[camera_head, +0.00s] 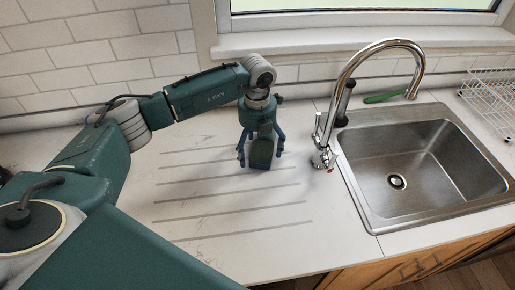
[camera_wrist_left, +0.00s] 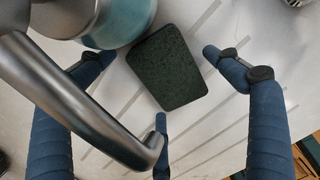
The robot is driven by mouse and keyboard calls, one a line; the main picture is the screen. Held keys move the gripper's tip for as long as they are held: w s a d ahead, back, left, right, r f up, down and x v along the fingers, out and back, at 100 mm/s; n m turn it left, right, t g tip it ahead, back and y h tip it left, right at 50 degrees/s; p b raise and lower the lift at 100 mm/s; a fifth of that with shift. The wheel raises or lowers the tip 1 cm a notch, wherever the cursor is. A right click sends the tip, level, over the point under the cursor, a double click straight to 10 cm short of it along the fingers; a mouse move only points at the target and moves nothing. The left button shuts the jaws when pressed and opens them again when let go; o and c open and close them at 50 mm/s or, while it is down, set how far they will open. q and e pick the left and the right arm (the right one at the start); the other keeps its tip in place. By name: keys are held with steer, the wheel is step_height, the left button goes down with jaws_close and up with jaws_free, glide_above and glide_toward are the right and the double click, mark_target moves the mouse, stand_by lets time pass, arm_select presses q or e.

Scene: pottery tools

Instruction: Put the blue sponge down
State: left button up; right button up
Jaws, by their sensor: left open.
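The sponge (camera_head: 261,154) shows as a dark, greenish block under my left gripper (camera_head: 260,159) in the head view, over the grooved white counter (camera_head: 190,205). In the left wrist view the sponge (camera_wrist_left: 167,68) looks dark green and rough, with its broad face toward the camera. My left gripper's blue fingers (camera_wrist_left: 160,78) are spread open around it, with visible gaps between the fingertips and its edges. The sponge appears to lie flat on the counter; its underside is hidden. My right gripper is in neither view.
A chrome faucet (camera_head: 372,52) stands just right of my left gripper. Beyond it is an empty steel sink (camera_head: 425,165). A green-handled thing (camera_head: 383,98) lies behind the sink, and a white wire rack (camera_head: 490,92) is at far right. The front counter is clear.

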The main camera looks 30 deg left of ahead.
mark_target(258, 150)
arm_select(q)
steer(key=shift+r, duration=0.25)
step_height(258, 150, up, 12)
steer(key=b, duration=0.3)
steer(key=shift+b, duration=0.35)
steer(key=shift+f, duration=0.1)
